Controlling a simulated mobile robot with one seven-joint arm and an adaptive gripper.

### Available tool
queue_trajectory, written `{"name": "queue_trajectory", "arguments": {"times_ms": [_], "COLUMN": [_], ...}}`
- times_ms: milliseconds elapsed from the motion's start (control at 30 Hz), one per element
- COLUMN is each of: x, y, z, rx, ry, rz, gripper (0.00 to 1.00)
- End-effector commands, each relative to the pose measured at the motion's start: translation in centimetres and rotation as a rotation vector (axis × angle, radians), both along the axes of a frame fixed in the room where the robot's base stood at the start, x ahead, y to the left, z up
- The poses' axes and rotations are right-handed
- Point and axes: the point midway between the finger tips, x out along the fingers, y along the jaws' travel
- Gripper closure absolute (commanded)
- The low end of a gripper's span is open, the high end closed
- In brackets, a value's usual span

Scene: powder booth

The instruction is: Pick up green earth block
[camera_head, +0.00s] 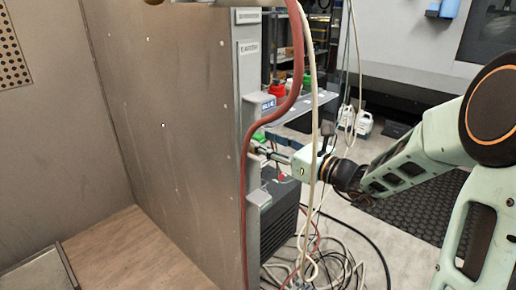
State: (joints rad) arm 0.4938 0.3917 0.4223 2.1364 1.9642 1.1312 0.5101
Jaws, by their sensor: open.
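My gripper (266,153) reaches in from the right and points left at the end face of the booth's side wall. Its fingers are small and partly behind the red hose, but they are apart, with nothing visible between them. A small green piece (258,135) shows just above the fingertips, beside the wall edge, below a "BLUE" label. It may be the green earth block, but it is too small and too covered by the hose to be sure. I cannot tell whether the fingers touch it.
A red hose (249,190) and a pale cable (315,120) hang in front of the gripper. The booth wall (170,120) stands left. Tangled cables (310,268) lie on the floor. Behind are a shelf with red and green containers (307,80) and white jugs (364,123).

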Motion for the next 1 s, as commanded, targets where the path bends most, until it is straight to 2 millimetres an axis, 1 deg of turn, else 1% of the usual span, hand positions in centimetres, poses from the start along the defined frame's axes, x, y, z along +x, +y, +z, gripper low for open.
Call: {"name": "queue_trajectory", "arguments": {"times_ms": [33, 100, 333, 700, 1000], "x": [0.28, 0.51, 0.59, 0.58, 0.57], "y": [0.46, 0.75, 0.78, 0.76, 0.75], "z": [-0.15, -0.08, 0.0, -0.01, 0.07], "rx": [0.0, 0.001, 0.0, -0.001, 0.0], "ry": [0.0, 0.001, 0.0, 0.001, 0.0], "rz": [0.002, 0.001, 0.0, 0.0, 0.0], "gripper": [0.59, 0.59, 0.59, 1.0, 1.0]}}
